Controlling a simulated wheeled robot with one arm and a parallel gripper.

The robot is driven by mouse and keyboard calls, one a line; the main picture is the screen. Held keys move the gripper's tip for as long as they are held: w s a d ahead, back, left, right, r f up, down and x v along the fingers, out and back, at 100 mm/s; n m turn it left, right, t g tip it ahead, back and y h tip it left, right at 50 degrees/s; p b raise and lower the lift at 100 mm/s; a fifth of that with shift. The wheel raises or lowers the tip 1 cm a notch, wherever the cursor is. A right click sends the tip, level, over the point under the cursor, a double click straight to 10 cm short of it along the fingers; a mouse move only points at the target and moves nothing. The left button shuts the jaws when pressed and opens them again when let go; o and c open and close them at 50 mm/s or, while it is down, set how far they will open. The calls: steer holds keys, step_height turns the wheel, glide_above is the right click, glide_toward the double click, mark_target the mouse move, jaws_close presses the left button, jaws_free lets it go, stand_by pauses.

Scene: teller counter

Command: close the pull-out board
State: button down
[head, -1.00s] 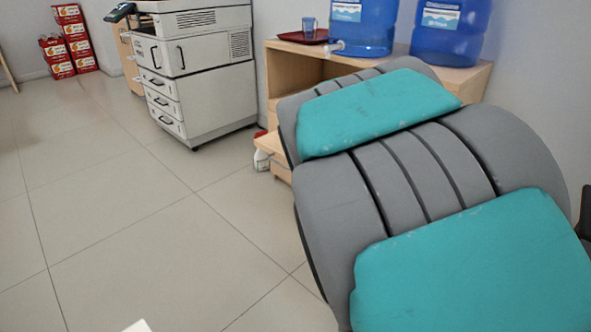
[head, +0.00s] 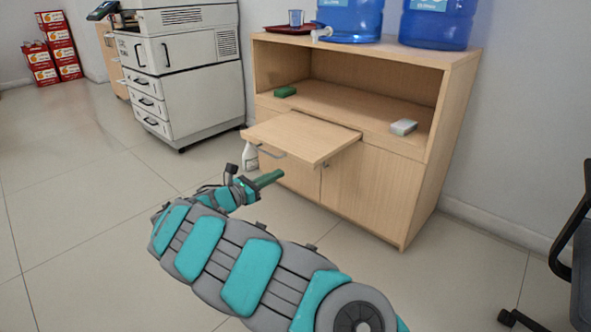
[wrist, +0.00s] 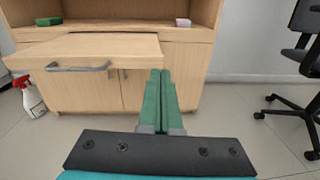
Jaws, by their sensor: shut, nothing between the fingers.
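The pull-out board (head: 302,137) is a light wooden panel sticking out of the front of the wooden cabinet (head: 385,192). It has a metal bar handle on its front edge, and this handle (wrist: 78,68) shows clearly in the wrist view. My gripper (head: 277,174) is just in front of and below the board in the head view. In the wrist view my green gripper fingers (wrist: 161,78) are together and empty, pointing at the cabinet near the board's right front corner. I cannot tell whether they touch the board.
A green block (head: 285,91) and a pale block (head: 403,127) lie on the open shelf. Blue water jugs (head: 348,22) and a red tray stand on top. A spray bottle (wrist: 30,98) stands on the floor left of the cabinet. An office chair (head: 572,255) is at right.

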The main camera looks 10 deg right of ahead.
step_height(320, 180, down, 2)
steer(key=w+a+n+t, duration=0.1)
steer(key=a, duration=0.2)
steer(key=b, duration=0.2)
glide_toward(302, 159)
steer(key=x, duration=0.7)
